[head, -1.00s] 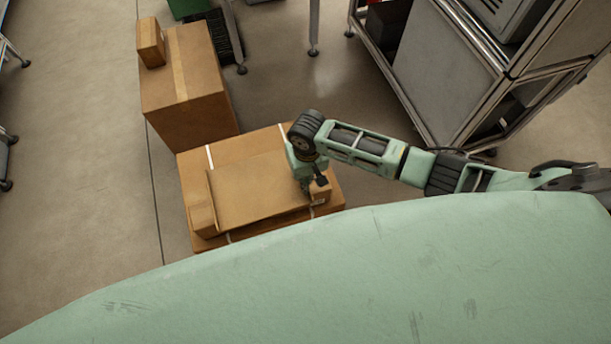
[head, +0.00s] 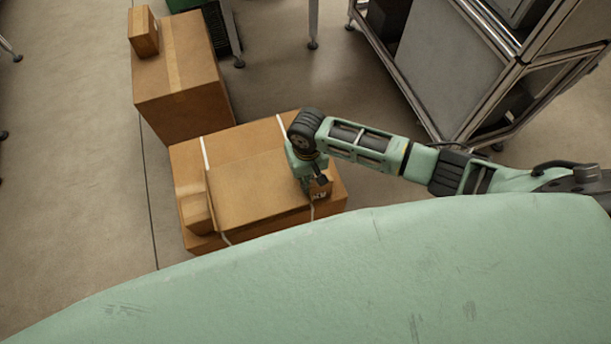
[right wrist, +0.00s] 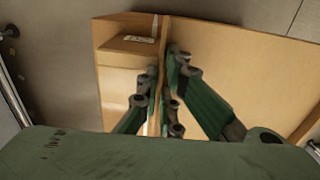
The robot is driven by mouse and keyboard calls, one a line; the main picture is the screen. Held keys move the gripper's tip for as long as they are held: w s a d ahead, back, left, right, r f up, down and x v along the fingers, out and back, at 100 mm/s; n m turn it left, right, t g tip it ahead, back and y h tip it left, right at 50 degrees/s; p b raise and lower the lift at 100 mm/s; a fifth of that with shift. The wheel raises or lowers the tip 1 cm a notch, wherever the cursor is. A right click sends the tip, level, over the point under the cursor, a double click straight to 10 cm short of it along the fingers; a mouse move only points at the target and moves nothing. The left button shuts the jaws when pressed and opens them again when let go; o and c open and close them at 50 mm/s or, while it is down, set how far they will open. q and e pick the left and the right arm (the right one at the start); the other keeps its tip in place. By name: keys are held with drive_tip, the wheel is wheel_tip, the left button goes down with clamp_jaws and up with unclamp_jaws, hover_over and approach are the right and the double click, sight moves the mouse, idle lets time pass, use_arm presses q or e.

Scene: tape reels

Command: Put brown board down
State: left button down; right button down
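The brown board (head: 255,190) is a flat, plain brown sheet above the large strapped carton (head: 185,160). I cannot tell whether it touches the carton. My right gripper (head: 318,180) is at the board's right edge. In the right wrist view, the fingers (right wrist: 168,95) are on either side of the board's edge, close against it, and the board (right wrist: 230,60) spreads to the right. The gripper looks shut on it. My left gripper is not in view.
Small boxes sit on the carton at its left (head: 197,210) and right (head: 321,187). Behind it stands a tall carton (head: 185,110) with a small box (head: 143,32) on top. A metal-framed cabinet (head: 440,80) stands at upper right. Floor at left is clear.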

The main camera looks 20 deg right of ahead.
drive_tip(key=shift+f+b, duration=0.3)
drive_tip(key=shift+f, duration=0.3)
drive_tip(key=c, duration=1.9)
unclamp_jaws()
drive_tip(key=shift+o, duration=0.2)
